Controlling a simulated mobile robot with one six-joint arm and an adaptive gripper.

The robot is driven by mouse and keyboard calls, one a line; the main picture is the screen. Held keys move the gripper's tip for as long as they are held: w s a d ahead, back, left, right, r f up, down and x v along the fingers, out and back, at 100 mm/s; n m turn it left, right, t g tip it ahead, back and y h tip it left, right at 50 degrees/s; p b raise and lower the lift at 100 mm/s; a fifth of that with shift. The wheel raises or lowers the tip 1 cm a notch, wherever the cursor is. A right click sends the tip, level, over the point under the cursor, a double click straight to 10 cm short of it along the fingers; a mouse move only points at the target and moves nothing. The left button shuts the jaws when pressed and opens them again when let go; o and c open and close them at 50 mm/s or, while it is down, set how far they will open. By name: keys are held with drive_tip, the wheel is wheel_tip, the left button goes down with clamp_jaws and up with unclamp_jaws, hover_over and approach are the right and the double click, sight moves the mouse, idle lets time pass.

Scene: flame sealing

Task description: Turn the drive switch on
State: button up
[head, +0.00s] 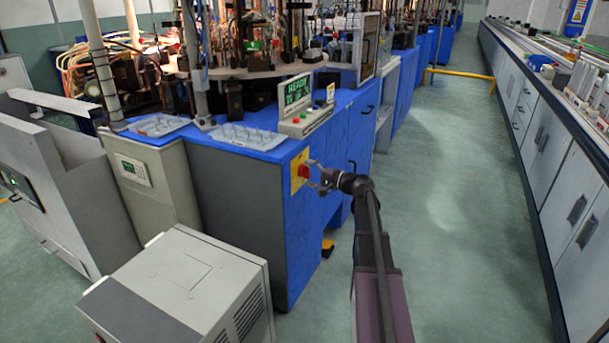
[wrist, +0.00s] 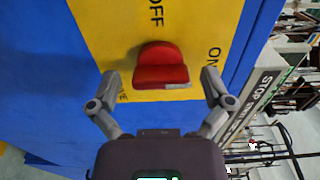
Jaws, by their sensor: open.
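The drive switch is a red knob (wrist: 161,68) on a yellow plate (wrist: 115,20) in the wrist view. The plate bears the words OFF above the knob and ON to its right. In the head view the red knob (head: 304,171) sits on the yellow plate (head: 297,181) at the corner of the blue cabinet. My gripper (wrist: 160,84) is open, with one finger on each side of the knob. A gap shows between each finger and the knob in the wrist view. In the head view my gripper (head: 317,176) is right in front of the plate.
The blue cabinet (head: 335,140) carries a control box with a green READY display (head: 297,90) and clear trays (head: 250,136). A grey box unit (head: 180,290) stands on the floor at the lower left. The aisle floor (head: 450,200) to the right is clear.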

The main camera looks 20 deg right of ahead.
drive_tip(key=v, duration=1.2)
idle(0.7)
drive_tip(key=s+a+f+n+g+h+p, duration=0.15)
drive_tip(key=s+a+f+n+g, duration=0.4)
drive_tip(key=a, duration=0.75)
drive_tip(key=s+a+f+n+g+h, duration=0.25)
drive_tip(key=a+f+g, duration=0.45)
drive_tip(key=a, duration=0.6)
drive_tip(key=s+a+f+n+g+h+p, duration=0.1)
drive_tip(key=s+a+f+n+g+h, duration=0.15)
drive_tip(key=s+a+h, duration=0.55)
wheel_tip(320, 180, up, 36)
drive_tip(key=d+y+p, duration=0.1)
drive_tip(key=d+p, duration=0.1)
drive_tip(key=p, duration=3.5)
drive_tip(key=shift+s+d+r+t+p, duration=0.25)
drive_tip(key=shift+s+d+t+p, duration=0.05)
drive_tip(key=shift+t, duration=0.1)
